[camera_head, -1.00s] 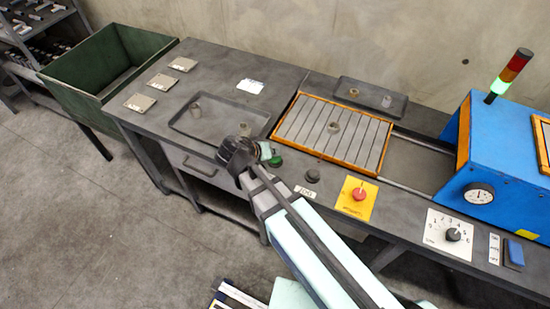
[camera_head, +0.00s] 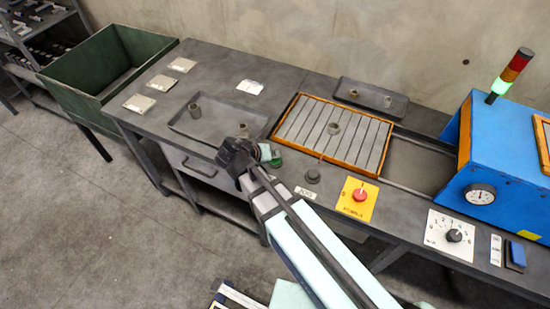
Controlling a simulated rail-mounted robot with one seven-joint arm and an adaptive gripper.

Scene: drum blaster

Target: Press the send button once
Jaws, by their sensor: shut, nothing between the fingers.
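A green round button (camera_head: 276,162) sits on the front strip of the bench, partly hidden by my gripper. A dark round knob or button (camera_head: 313,176) sits to its right, above a small white label (camera_head: 305,192) too small to read surely. I cannot tell from the lettering which one is the send button. My gripper (camera_head: 268,153) is shut and empty, close beside and above the green button. I cannot tell whether it touches it.
A red button on a yellow plate (camera_head: 360,196) and a dial (camera_head: 453,235) lie farther right. An orange-framed slatted basket (camera_head: 290,125) holds a small grey part. Shallow trays (camera_head: 205,138) and a blue machine (camera_head: 500,150) with a lit green lamp stand around. A green bin (camera_head: 75,75) is at left.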

